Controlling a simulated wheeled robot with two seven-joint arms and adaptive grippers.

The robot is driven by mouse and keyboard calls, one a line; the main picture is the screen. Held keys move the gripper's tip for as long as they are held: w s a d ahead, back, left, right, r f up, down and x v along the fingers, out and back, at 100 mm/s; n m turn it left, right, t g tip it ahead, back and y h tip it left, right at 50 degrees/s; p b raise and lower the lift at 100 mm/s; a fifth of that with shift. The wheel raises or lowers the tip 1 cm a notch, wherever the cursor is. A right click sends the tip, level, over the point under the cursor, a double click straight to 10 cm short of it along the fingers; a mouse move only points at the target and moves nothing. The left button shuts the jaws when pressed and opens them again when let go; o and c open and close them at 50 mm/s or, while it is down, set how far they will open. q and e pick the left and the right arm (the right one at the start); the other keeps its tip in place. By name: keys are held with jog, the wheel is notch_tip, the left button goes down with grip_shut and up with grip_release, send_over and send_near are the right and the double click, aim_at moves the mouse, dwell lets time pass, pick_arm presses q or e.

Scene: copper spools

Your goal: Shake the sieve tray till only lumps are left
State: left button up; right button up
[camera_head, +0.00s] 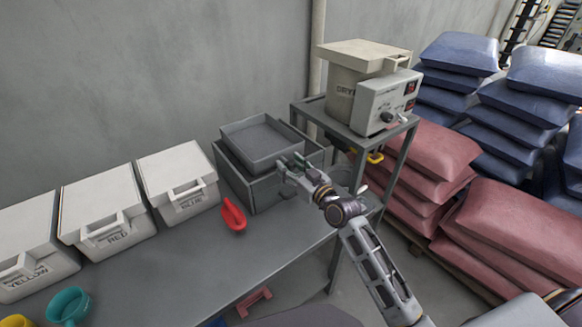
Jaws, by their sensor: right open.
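The grey sieve tray (260,139) sits on top of a larger dark grey bin (249,190) at the far right end of the bench. It looks slightly askew on the bin. Its floor looks dark and even; I cannot make out any lumps or powder in it. My right gripper (288,165) is open at the tray's near right corner, close to its wall and over the bin's edge. I cannot tell whether the fingers touch the tray. My left gripper is not in view.
White lidded bins marked YELLOW (30,240), RED (105,212) and BLUE (180,183) line the bench's back. A red scoop (233,214) lies before the grey bin. A teal scoop (68,305) is at front left. A dryer (365,88) stands on a stand at right, beside stacked sacks (480,235).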

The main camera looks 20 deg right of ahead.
grip_shut()
